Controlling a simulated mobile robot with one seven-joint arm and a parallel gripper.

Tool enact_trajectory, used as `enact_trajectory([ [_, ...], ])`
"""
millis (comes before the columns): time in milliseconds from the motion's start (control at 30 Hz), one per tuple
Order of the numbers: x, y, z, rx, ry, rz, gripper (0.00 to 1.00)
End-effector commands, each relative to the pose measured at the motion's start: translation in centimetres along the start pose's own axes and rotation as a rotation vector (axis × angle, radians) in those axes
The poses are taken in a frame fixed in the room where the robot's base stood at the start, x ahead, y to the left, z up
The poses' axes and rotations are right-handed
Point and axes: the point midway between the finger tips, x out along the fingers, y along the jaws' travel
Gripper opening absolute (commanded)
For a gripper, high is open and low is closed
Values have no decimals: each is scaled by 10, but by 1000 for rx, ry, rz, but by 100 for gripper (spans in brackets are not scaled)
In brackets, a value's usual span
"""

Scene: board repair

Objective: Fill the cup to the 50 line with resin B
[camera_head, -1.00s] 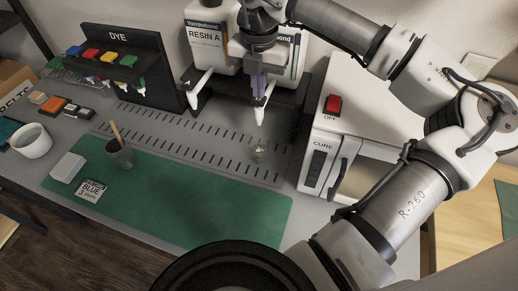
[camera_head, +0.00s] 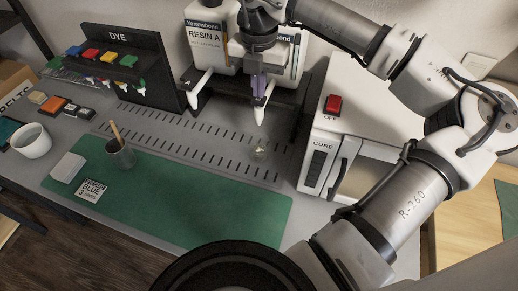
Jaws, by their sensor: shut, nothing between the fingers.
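A small clear cup (camera_head: 259,151) stands on the slotted grey grate below the right-hand nozzle. Its lines and fill level are too small to read. The right-hand dispenser (camera_head: 297,45) is mostly hidden behind my gripper; only part of its label shows. Its white nozzle (camera_head: 261,111) points down above the cup. My gripper (camera_head: 258,96) is shut and empty, with its purple-grey fingers at the top of that nozzle; I cannot tell whether they touch it. The resin A dispenser (camera_head: 206,38) stands to the left, with its own white nozzle (camera_head: 197,92).
A white cure box (camera_head: 324,146) with a red switch (camera_head: 333,104) stands right of the grate. A dye rack (camera_head: 120,60) stands at the left.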

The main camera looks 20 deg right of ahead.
Motion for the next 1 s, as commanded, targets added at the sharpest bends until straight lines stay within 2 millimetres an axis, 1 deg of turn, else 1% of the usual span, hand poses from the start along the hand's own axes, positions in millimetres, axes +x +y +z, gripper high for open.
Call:
enact_trajectory([
  [167, -12, 0, 0, 0, -2, 0, 0],
  [600, -56, 0, 0, 1, -2, 0, 0],
  [700, -59, 0, 0, 0, -1, 0, 0],
  [1000, -58, 0, 0, 0, 0, 0, 0],
])
